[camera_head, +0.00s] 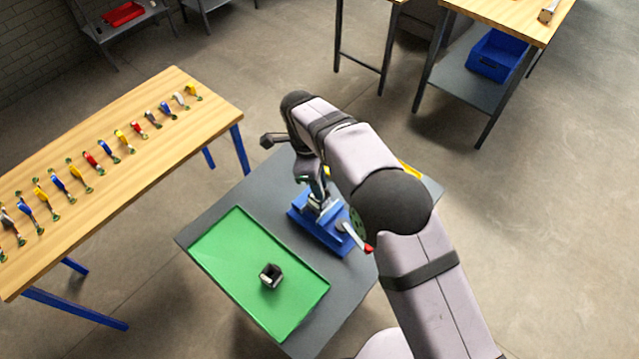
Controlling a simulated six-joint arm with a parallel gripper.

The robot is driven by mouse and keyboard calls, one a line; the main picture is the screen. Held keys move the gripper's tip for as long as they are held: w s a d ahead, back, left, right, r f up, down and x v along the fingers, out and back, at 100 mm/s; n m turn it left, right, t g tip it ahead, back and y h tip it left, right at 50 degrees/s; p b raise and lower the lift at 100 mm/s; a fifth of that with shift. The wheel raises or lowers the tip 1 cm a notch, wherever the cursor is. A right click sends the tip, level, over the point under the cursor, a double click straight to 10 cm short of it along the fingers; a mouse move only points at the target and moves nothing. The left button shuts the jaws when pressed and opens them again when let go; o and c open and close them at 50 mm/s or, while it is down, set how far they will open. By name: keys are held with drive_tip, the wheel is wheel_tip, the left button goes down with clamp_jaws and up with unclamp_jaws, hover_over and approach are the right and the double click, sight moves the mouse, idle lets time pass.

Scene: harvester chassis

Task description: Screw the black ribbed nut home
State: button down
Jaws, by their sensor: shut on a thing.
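A blue vise (330,236) with pale metal jaws and a red-tipped handle stands on the grey table beside the green tray. My gripper (316,193) is directly above the vise jaws, pointing down. It is shut on a small dark piece, which I take to be the black ribbed nut; its ribs and thread are too small and too covered by the fingers to make out. I cannot tell how far the nut sits on the part in the vise. My arm hides part of the vise's right side.
The green tray (235,255) holds a dark hollow block (270,275). A wooden bench (120,105) at the left carries a row of coloured clamp-like tools. A second wooden bench (510,18) with a blue bin (498,55) stands at the back right. Most of the tray is clear.

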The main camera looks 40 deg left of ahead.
drive_tip(key=m+g, duration=0.1)
drive_tip(key=m, duration=0.4)
drive_tip(key=shift+p, duration=0.35)
drive_tip(key=c, duration=1.5)
unclamp_jaws()
drive_tip(key=shift+c, duration=0.2)
drive_tip(key=r, duration=0.1)
drive_tip(key=r+b, duration=0.1)
drive_tip(key=r, duration=0.1)
drive_tip(key=a+r+b, duration=0.1)
drive_tip(key=r, duration=0.1)
drive_tip(key=shift+r, duration=1.1)
